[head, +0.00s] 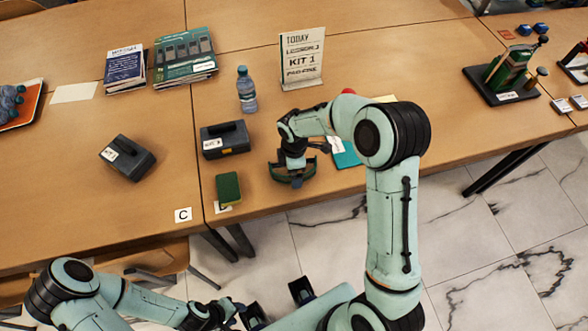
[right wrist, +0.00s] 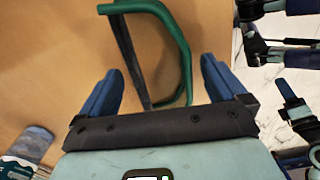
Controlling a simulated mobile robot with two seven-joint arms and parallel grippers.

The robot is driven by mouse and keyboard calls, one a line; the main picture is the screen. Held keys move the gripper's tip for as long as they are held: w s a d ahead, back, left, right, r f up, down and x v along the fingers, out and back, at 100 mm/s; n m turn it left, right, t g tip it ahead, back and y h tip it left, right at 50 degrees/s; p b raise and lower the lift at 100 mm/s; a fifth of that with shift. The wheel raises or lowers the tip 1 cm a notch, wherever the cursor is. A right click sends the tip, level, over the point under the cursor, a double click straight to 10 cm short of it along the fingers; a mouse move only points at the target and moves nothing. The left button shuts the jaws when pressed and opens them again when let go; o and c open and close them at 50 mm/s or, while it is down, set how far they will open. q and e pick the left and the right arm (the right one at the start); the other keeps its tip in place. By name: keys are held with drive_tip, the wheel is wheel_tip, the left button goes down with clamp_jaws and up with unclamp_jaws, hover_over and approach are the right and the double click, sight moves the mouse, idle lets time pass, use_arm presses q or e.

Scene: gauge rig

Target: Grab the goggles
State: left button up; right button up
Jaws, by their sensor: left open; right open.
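The goggles (head: 291,181), with a dark green curved frame, lie on the wooden table near its front edge. In the right wrist view their green frame (right wrist: 184,50) and dark strap show just beyond and between the fingers. My right gripper (right wrist: 160,85) is open, with its blue fingers spread and nothing clamped. In the head view my right gripper (head: 293,163) is over the goggles and hides part of them; I cannot tell whether it touches them. My left gripper (head: 277,303) is open and empty, low in front of the table.
A green sponge (head: 228,188) and a dark kit box (head: 224,140) lie left of the goggles, with another box (head: 127,158) farther left. A water bottle (head: 246,90) and a sign (head: 302,58) stand behind. A teal card (head: 346,157) lies close on the right.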

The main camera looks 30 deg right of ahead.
drive_tip(key=c, duration=1.1)
drive_tip(key=shift+o, duration=0.2)
